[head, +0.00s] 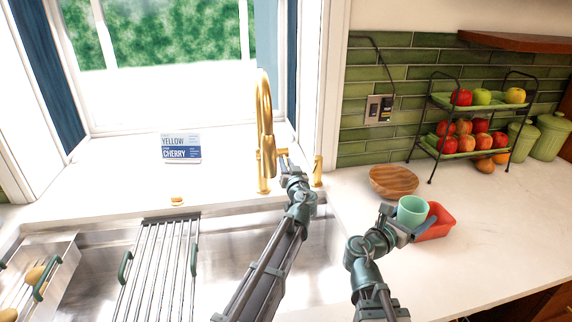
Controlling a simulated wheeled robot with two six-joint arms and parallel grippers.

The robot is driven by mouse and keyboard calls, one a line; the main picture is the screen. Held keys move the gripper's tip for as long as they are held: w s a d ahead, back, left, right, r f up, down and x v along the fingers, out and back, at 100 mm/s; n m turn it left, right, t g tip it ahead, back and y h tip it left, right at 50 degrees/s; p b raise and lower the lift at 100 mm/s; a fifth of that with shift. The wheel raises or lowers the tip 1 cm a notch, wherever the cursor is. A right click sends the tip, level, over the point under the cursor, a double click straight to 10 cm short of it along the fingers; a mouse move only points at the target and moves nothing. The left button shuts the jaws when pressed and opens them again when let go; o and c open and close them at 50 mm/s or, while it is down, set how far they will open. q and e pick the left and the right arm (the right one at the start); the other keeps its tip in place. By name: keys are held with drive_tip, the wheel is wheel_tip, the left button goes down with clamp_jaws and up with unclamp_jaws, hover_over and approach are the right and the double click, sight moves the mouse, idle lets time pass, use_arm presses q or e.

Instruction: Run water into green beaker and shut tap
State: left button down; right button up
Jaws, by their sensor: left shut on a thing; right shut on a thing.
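The gold tap (264,110) rises behind the sink, and I see no water coming from its spout. My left gripper (284,160) is beside the tap's body, shut on what appears to be the tap's lever, which is mostly hidden by the gripper. The pale green beaker (411,207) is upright over the right counter, away from the sink. My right gripper (409,226) is shut on the beaker. The inside of the beaker is too small to read.
A red container (437,219) is right behind the beaker, and a wooden bowl (394,180) is nearby. A rack (153,270) lies over the sink (210,245). A fruit stand (432,154) is at the back right. A gold fitting (318,171) stands right of the tap.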

sight(284, 155)
drive_tip(key=shift+r, duration=0.1)
